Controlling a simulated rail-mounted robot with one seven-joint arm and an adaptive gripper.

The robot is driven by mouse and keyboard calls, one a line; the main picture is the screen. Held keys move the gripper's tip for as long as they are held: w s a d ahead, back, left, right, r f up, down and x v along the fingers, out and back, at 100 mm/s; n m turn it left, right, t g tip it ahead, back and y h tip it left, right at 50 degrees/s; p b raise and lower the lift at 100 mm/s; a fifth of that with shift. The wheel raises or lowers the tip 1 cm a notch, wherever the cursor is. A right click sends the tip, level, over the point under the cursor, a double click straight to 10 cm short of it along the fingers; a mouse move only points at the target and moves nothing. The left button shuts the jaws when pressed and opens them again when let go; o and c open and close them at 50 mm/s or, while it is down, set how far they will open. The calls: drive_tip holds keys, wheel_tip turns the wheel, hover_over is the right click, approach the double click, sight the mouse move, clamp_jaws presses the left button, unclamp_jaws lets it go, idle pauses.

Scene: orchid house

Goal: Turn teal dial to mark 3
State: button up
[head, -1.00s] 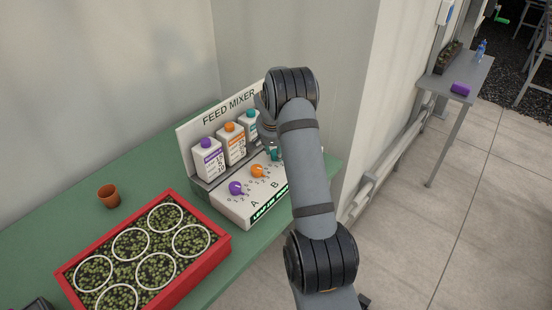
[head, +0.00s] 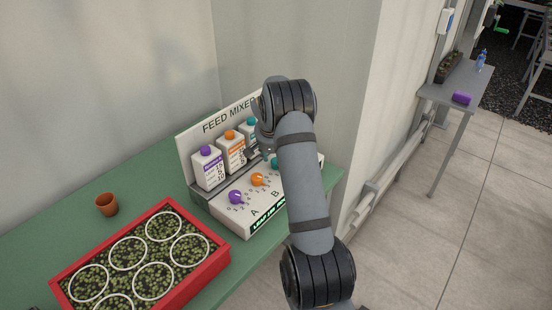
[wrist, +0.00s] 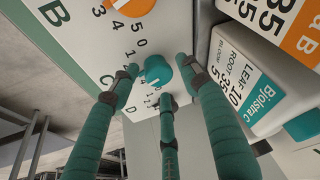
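The teal dial (wrist: 157,70) sits on the white panel of the feed mixer (head: 262,212), in the row marked C, with printed numbers around it. In the head view the teal dial (head: 274,162) shows only partly beside my arm. In the wrist view my gripper (wrist: 160,80) has its three teal-covered fingers spread around the dial, one on each side and one below. Small gaps seem to show between fingertips and dial, so I see no firm hold. The dial's pointer and exact mark are too unclear to read.
An orange dial (head: 257,179) and a purple dial (head: 235,196) sit left of the teal one. Several bottles stand behind, including a teal-capped bottle (wrist: 275,95) close to my right finger. A red planter (head: 217,258) and a clay pot (head: 106,204) stand on the green bench.

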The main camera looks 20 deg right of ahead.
drive_tip(key=v, duration=1.2)
idle(0.3)
drive_tip(key=x, duration=1.2)
drive_tip(key=shift+f, duration=0.15)
drive_tip(key=shift+r+p, duration=0.2)
drive_tip(key=shift+p, duration=0.3)
drive_tip(key=shift+s, duration=0.1)
drive_tip(key=shift+f, duration=0.2)
